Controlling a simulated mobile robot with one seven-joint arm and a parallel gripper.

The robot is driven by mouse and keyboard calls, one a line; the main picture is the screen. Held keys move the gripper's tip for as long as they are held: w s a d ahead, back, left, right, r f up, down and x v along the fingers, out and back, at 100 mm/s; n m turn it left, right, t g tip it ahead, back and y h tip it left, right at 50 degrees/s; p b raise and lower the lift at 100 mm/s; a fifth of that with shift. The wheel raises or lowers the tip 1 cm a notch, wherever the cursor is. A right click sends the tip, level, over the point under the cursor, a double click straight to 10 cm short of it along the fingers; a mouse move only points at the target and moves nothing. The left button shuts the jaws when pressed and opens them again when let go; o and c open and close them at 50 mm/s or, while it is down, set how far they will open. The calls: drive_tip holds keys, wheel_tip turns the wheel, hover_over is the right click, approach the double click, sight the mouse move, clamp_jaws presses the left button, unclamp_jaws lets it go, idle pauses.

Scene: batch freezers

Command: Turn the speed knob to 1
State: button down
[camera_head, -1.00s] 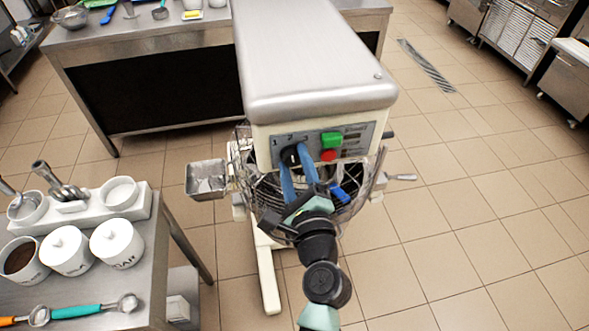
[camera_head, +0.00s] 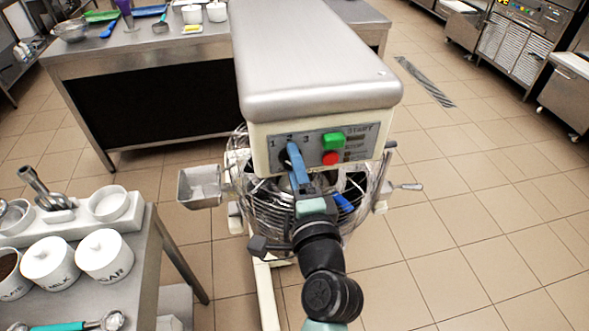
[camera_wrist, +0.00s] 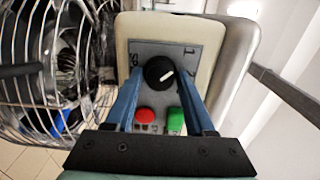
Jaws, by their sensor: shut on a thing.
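The speed knob (camera_wrist: 158,72) is round and black with a white pointer mark, on the grey control panel (camera_head: 356,140) of the mixer (camera_head: 315,60). The numerals 1, 2 and 3 run left to right along the panel's top in the head view. My gripper (camera_wrist: 158,80) has its two blue fingers on either side of the knob, shut on it. In the wrist view the white mark lies on the knob's right half; I cannot tell which numeral it points at. In the head view the fingers (camera_head: 295,160) mostly hide the knob.
A green button (camera_head: 333,140) and a red button (camera_head: 330,158) sit close to the right of the knob. The wire bowl guard (camera_head: 262,205) is below the panel. A side table (camera_head: 150,265) with white jars stands at left.

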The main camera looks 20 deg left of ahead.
idle(0.5)
drive_tip(key=shift+c, duration=2.1)
unclamp_jaws()
drive_tip(key=b+v, duration=0.3)
drive_tip(key=v, duration=1)
